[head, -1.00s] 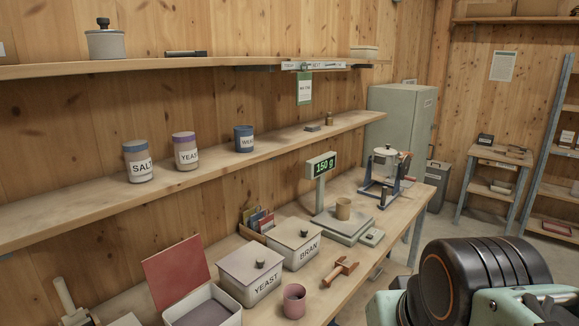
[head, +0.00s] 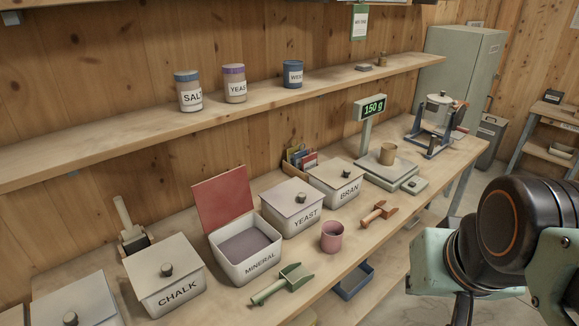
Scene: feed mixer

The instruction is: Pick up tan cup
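The tan cup (head: 388,153) stands upright on the pan of the scale (head: 377,170), toward the right part of the bench. The scale's green display (head: 374,107) reads 150 g. My arm fills the lower right of the head view, in front of the bench and well apart from the cup. Only a dark piece near the arm's lower end shows at the bottom edge. My gripper's fingers cannot be made out.
A pink cup (head: 332,236), a wooden scoop (head: 378,214) and a green scoop (head: 283,284) lie along the bench front. Lidded bins labelled BRAN (head: 346,193), YEAST (head: 305,219) and CHALK (head: 179,295) and an open MINERAL bin (head: 262,266) stand left of the scale.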

